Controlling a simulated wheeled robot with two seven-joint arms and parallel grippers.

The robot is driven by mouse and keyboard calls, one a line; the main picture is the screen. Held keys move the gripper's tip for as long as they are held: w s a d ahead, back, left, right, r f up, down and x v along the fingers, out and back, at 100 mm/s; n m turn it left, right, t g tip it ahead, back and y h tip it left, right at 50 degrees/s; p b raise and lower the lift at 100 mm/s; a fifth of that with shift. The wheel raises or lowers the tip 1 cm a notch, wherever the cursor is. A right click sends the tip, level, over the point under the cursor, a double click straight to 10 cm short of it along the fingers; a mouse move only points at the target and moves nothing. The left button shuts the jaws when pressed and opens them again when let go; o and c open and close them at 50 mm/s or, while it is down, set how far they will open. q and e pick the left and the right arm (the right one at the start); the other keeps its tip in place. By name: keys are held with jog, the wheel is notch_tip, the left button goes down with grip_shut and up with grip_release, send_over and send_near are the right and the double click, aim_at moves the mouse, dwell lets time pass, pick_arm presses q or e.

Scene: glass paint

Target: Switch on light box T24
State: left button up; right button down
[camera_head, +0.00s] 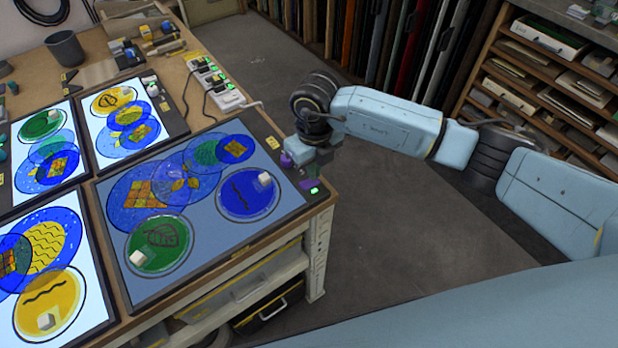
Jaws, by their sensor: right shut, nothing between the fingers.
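The nearest right light box (205,262) lies on the workbench with a dull grey-blue panel, dimmer than the bright white ones. Its dark control strip runs along its right edge, with a yellow label (272,143) too small to read, so I cannot confirm which box is T24. A small green light (314,190) glows at the strip's front corner. My right gripper (302,172) is shut and empty, low over this strip, just behind the green light. I cannot tell whether it touches the strip, and it hides part of it. My left gripper is not in view.
Colored glass discs and small white blocks lie on the dull panel. Other lit light boxes (128,157) stand to the left and behind. A power strip (222,92) with cables and a grey cup (65,48) sit farther back. Open floor (380,235) lies right of the bench.

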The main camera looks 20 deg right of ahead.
notch_tip(320, 180, up, 6)
jog(key=p, duration=0.3)
jog(key=shift+f+p, duration=0.1)
jog(key=shift+p, duration=0.25)
